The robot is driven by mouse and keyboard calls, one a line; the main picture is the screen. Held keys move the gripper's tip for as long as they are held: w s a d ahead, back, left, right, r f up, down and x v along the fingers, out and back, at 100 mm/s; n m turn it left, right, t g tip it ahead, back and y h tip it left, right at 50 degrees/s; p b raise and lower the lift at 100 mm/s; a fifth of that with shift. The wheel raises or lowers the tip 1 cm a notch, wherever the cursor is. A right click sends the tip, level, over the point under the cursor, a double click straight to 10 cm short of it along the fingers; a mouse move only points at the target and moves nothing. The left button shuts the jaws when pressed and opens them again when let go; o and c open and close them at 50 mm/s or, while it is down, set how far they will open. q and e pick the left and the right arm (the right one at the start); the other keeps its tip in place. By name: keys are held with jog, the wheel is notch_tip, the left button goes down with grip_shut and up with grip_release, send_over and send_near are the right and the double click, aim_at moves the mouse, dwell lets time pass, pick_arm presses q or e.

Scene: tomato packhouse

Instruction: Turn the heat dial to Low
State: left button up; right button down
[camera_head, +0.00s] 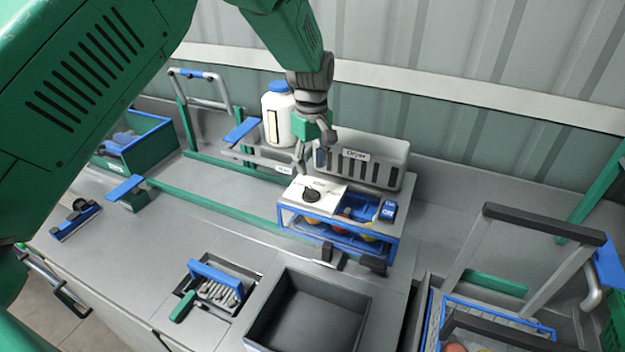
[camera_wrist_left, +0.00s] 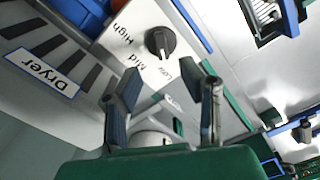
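The heat dial (camera_head: 311,195) is a black knob on a white panel (camera_head: 325,190) on top of a blue-framed box. In the left wrist view the dial (camera_wrist_left: 160,42) has the labels High, Mid and Low around it. My left gripper (camera_head: 314,158) is above and behind the panel, pointing down. In the left wrist view its two fingers (camera_wrist_left: 165,95) are spread with nothing between them, apart from the dial. My right gripper is not in view.
Behind the box is a grey slatted unit (camera_head: 385,158) labelled Dryer (camera_wrist_left: 43,73). A white bottle with a blue cap (camera_head: 277,112) stands left of my gripper. A blue block (camera_head: 388,210) sits right of the panel. An empty dark bin (camera_head: 262,325) is in front.

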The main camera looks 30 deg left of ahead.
aim_at(312, 188)
pick_arm(q)
notch_tip(312, 188, up, 4)
jog(key=shift+r, duration=0.2)
dwell(0.5)
